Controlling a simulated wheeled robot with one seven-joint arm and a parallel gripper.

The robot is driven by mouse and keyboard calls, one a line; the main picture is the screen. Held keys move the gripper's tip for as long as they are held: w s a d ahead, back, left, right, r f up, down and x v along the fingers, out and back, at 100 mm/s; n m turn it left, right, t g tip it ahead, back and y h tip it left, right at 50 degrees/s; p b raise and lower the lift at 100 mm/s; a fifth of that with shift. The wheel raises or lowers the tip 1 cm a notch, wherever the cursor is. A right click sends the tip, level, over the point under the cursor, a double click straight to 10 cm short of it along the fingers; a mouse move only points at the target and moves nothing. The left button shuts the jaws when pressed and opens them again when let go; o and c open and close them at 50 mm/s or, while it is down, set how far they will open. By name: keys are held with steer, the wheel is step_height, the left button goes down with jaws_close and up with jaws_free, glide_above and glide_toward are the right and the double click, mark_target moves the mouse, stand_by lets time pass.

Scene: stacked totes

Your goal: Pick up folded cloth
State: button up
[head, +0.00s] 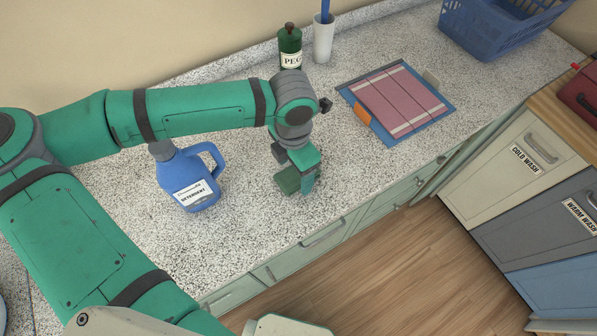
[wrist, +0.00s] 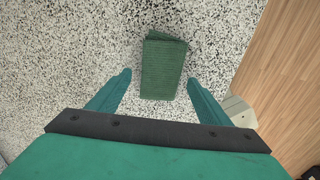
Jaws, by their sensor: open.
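The folded cloth is dark green and lies on the speckled counter. In the head view the cloth (head: 287,181) is partly hidden behind my gripper (head: 304,186). In the wrist view the cloth (wrist: 162,68) lies ahead of my gripper (wrist: 157,80), between the lines of its two fingers. The fingers are spread apart with counter showing on both sides of the cloth. The gripper is open and holds nothing. I cannot tell exactly how high the fingertips are above the counter.
A blue detergent jug (head: 190,178) stands left of the gripper. A green bottle (head: 290,48), a white cup (head: 323,40) and a blue basket (head: 490,38) stand behind. The counter's front edge is close.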

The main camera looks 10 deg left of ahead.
steer(key=shift+f, duration=0.45)
steer(key=c, duration=1.1)
steer(key=shift+r, duration=0.2)
